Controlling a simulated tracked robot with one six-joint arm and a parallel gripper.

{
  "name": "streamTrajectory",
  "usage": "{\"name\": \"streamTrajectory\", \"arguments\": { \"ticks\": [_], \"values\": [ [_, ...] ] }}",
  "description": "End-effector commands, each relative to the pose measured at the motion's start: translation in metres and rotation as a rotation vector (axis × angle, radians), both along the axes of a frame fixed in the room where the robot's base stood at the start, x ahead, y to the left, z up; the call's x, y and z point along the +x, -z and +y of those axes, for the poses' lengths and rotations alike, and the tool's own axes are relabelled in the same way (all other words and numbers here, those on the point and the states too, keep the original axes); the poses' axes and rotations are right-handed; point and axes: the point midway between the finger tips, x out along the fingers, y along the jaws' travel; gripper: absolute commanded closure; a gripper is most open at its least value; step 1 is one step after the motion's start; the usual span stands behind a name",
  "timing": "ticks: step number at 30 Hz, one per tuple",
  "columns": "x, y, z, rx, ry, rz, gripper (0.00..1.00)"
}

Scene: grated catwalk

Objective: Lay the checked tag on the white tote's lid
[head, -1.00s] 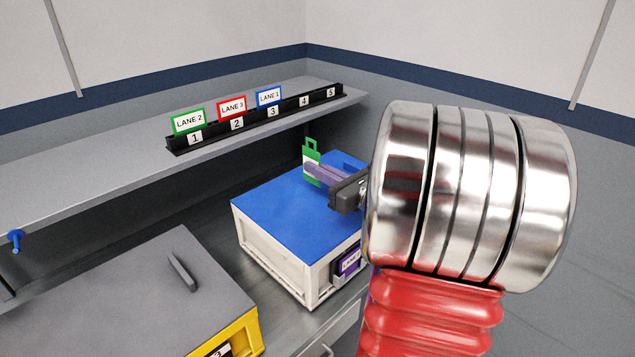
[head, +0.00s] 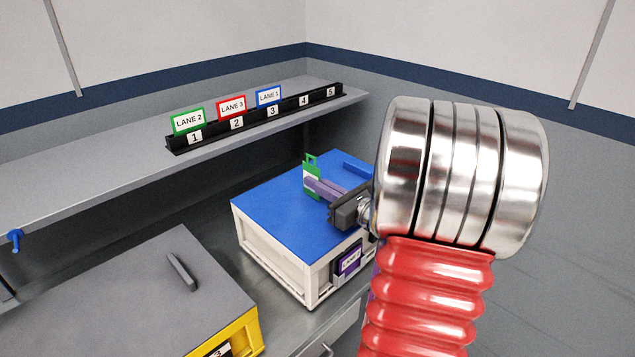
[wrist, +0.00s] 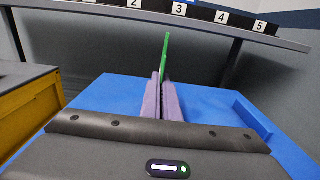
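The tag (head: 311,163) is green with a pale panel and a loop-like top. It stands upright on edge between the purple fingers of my gripper (head: 313,185), which are shut on it. In the wrist view the tag (wrist: 166,48) shows as a thin green edge between the fingertips (wrist: 161,82). The white tote (head: 285,268) has a flat blue lid (head: 275,208) with a raised blue bar at the back. My gripper and the tag are over the lid's back part. I cannot tell whether the tag's lower edge touches it. The tag's printed face is mostly hidden.
A grey-lidded yellow tote (head: 238,340) stands at the left. Above and behind, a shelf (head: 90,165) carries a black numbered rack (head: 260,122) with green, red and blue lane cards. A purple label (head: 348,260) is on the white tote's front. The lid's front left is clear.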

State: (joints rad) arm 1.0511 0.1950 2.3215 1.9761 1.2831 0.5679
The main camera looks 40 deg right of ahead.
Motion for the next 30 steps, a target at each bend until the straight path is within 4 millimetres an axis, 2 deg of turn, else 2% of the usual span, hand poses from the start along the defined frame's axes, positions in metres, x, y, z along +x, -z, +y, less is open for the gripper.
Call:
{"name": "streamTrajectory", "arguments": {
  "ticks": [11,20,30],
  "values": [
    [0.0001,0.0062,0.0003,0.0,-0.001,-0.001,1.0],
    [0.0002,0.0061,0.0005,0.0,-0.001,0.0,0.8],
    [0.0004,0.0029,0.0006,-0.002,-0.001,-0.001,0.8]
  ]
}}
